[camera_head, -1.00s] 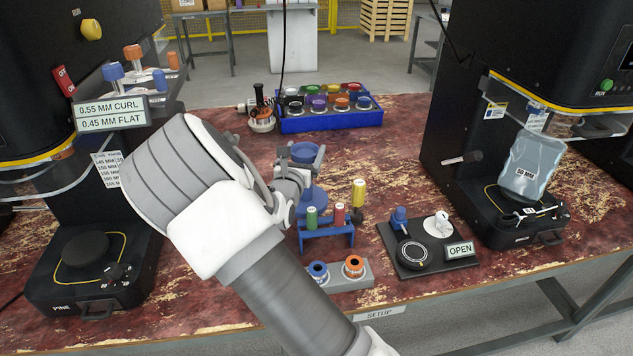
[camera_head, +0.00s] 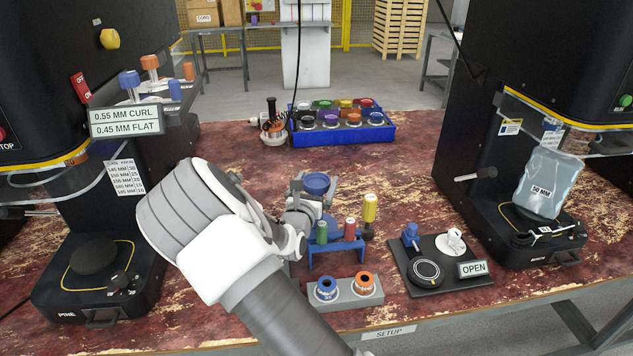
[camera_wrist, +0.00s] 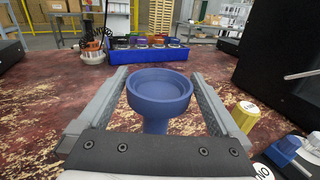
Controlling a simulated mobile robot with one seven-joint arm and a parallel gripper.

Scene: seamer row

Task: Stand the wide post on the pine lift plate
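The wide post (camera_head: 317,183) is blue, with a broad cup-shaped top and a flared lower part, and it is upright. In the wrist view the wide post (camera_wrist: 158,92) sits between both fingers, its lower part hidden by the gripper body. The pine lift plate (camera_head: 95,256) is a bare black disc on the left machine, whose base reads PINE.
A blue rack (camera_head: 337,252) with green and red posts, a yellow post (camera_head: 369,208) and a grey ring holder (camera_head: 345,292) stand close by. A black OPEN board (camera_head: 440,268) lies right. A blue tray (camera_head: 343,134) is behind. Clear table lies between post and tray.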

